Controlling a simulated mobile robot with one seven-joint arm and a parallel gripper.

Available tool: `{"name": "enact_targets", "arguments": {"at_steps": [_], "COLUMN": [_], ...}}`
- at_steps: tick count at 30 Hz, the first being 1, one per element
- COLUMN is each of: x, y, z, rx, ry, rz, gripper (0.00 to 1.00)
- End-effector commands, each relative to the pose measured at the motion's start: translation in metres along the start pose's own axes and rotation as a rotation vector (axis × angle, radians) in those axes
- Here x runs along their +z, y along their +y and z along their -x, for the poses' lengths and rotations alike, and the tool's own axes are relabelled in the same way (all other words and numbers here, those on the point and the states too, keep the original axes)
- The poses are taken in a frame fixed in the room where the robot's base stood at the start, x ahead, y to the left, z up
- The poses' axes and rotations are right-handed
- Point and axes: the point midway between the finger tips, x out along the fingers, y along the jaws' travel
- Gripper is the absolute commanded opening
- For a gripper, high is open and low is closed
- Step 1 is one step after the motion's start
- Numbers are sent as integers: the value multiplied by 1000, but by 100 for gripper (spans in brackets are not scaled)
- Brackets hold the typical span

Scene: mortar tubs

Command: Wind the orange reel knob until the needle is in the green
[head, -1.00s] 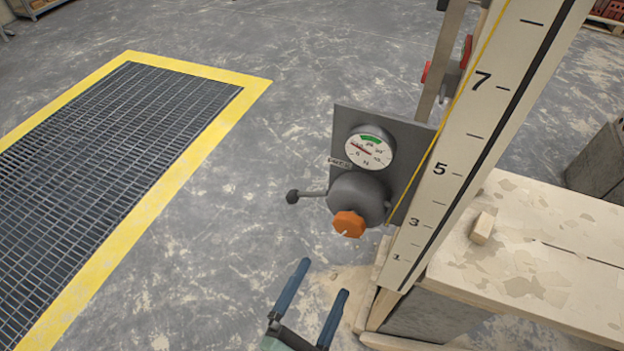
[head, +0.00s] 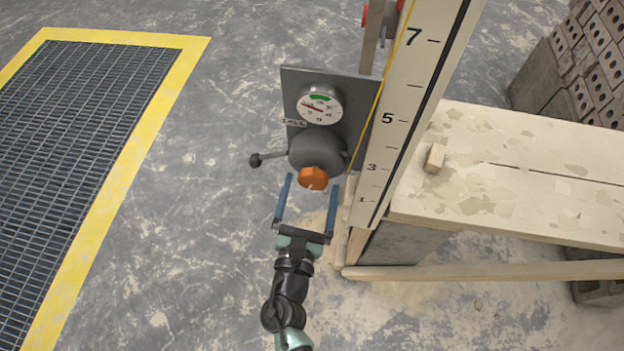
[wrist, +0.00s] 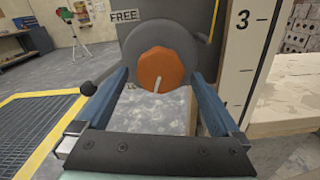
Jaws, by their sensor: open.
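The orange reel knob (head: 313,178) sits on the front of a dark grey round reel (head: 318,150) below a dial gauge (head: 319,105). The gauge needle is red and points to the left, outside the green band at the top of the dial. My gripper (head: 309,190) is open, with its two blue fingers pointing at the reel. In the head view the knob appears between the fingertips. In the wrist view the knob (wrist: 159,68) shows between and beyond the fingers, with a pale mark at its lower edge. I see no contact.
A lever with a dark ball end (head: 256,160) sticks out left of the reel. A numbered white staff (head: 397,120) stands close on the right, beside a plank bench (head: 500,150). A yellow-edged floor grating (head: 125,190) lies left. Floor between is clear.

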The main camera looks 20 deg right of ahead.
Motion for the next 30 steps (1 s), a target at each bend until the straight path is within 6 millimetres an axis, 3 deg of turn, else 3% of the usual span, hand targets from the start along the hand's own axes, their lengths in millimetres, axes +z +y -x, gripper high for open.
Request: {"name": "enact_targets", "arguments": {"at_steps": [6,15,27,29,30], "x": [0,0,0,0,0], "y": [0,0,0,0,0], "z": [-19,-20,-20,-20,-20], "rx": [-1,0,0,0,0], "ry": [-1,0,0,0,0], "rz": [-1,-1,-1,-1,-1], "gripper": [100,100,28,18,18]}}
